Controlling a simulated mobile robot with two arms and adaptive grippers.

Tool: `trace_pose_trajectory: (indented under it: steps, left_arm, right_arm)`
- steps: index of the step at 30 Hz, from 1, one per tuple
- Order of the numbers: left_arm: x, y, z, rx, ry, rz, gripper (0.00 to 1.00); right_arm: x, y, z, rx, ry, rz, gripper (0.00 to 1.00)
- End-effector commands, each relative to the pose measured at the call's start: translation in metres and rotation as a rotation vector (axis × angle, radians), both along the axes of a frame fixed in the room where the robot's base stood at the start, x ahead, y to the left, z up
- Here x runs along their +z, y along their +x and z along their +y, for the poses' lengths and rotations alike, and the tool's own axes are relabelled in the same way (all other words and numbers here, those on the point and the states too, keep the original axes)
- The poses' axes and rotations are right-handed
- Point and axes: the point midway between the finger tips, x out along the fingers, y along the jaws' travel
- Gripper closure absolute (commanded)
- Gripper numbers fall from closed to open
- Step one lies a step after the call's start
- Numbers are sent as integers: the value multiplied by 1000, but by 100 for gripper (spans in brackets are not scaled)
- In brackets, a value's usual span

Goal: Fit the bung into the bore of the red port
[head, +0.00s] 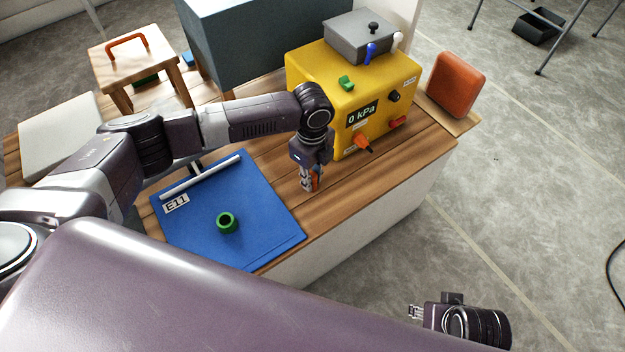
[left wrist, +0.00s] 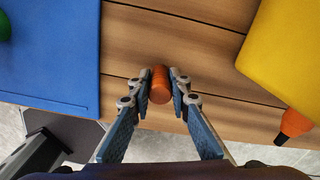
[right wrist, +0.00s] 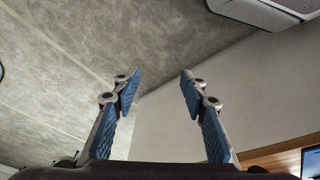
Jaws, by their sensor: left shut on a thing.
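The bung, an orange-brown cylinder (left wrist: 160,86), is held between the fingertips of my left gripper (left wrist: 160,84). In the head view my left gripper (head: 310,186) points down over the wooden table, between the blue mat and the yellow box. The yellow box (head: 318,85) shows a red fitting (head: 397,121) low on its front, at the right, which looks like the red port; its bore cannot be made out. An orange nozzle (head: 363,143) sticks out to its left and also shows in the left wrist view (left wrist: 296,123). My right gripper (right wrist: 160,92) is open and empty, away from the table.
A blue mat (head: 270,217) bears a green ring (head: 227,222), a white rod (head: 200,178) and an E11 label. The box has a 0 kPa display (head: 362,112), a black knob and a grey top unit (head: 361,38). An orange-red pad (head: 455,85) stands at right. Bare table lies before the box.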

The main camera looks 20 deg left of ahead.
Motion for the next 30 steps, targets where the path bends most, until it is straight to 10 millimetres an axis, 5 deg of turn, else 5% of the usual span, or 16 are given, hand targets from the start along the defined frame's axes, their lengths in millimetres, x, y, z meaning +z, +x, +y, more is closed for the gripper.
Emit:
trace_pose_trajectory:
  steps: [8, 11, 30]
  left_arm:
    - [9, 1, 0, 1, 0, -1, 100]
    - [20, 1, 0, 0, -1, -3, 100]
    - [177, 1, 0, 1, -1, -3, 100]
  right_arm:
    - [-1, 1, 0, 0, 1, -3, 60]
    - [-16, 1, 2, 4, 1, 9, 60]
    - [-132, -32, -2, 14, -5, 76, 60]
